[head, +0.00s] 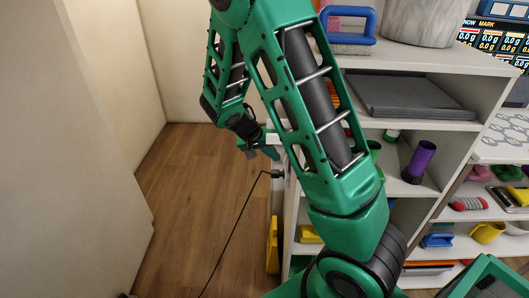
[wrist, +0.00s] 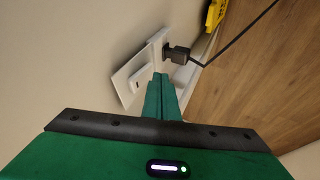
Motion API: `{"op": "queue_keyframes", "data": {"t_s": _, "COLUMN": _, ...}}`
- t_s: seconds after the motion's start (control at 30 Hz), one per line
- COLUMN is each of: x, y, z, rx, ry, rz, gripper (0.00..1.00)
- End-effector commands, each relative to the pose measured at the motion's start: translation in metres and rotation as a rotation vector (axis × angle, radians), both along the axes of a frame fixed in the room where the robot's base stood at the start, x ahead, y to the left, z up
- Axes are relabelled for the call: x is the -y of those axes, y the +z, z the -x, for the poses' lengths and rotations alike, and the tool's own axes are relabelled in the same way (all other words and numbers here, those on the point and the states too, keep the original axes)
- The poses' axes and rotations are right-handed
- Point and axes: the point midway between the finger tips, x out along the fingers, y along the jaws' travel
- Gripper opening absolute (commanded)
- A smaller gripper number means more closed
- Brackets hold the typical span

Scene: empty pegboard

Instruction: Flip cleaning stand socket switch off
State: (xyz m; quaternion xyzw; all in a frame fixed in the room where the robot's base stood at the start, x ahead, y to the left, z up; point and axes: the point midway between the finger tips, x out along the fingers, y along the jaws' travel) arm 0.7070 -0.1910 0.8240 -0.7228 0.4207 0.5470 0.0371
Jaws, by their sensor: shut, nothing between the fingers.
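The white socket plate (wrist: 122,88) is on the pale wall in the wrist view, with a raised white switch (wrist: 136,76) on it. A black plug (wrist: 178,54) sits in the socket, with a black cable running from it. My gripper (wrist: 161,77) is shut and empty, its green fingertips just beside the switch; I cannot tell whether they touch it. In the head view, my gripper (head: 274,153) is at the left side of the shelf unit, above the plug (head: 277,174). The switch is too small there to make out.
The white shelf unit (head: 290,215) stands right of my gripper, holding brushes, a purple cup (head: 418,160) and grey trays (head: 410,95). A yellow object (head: 273,245) is low at its side. The black cable (head: 236,228) hangs toward the wooden floor (head: 185,200), which is clear.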

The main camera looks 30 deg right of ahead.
Motion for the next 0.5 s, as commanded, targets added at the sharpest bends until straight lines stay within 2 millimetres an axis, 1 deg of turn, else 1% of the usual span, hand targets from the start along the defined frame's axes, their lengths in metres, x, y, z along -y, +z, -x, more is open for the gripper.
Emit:
{"op": "queue_keyframes", "data": {"t_s": 0.17, "x": 0.0071, "y": -0.0012, "z": 0.0050, "rx": 0.000, "ry": 0.001, "rz": -0.001, "gripper": 0.00}}
{"op": "queue_keyframes", "data": {"t_s": 0.5, "x": 0.0082, "y": -0.0012, "z": 0.0056, "rx": 0.000, "ry": 0.001, "rz": -0.001, "gripper": 0.00}}
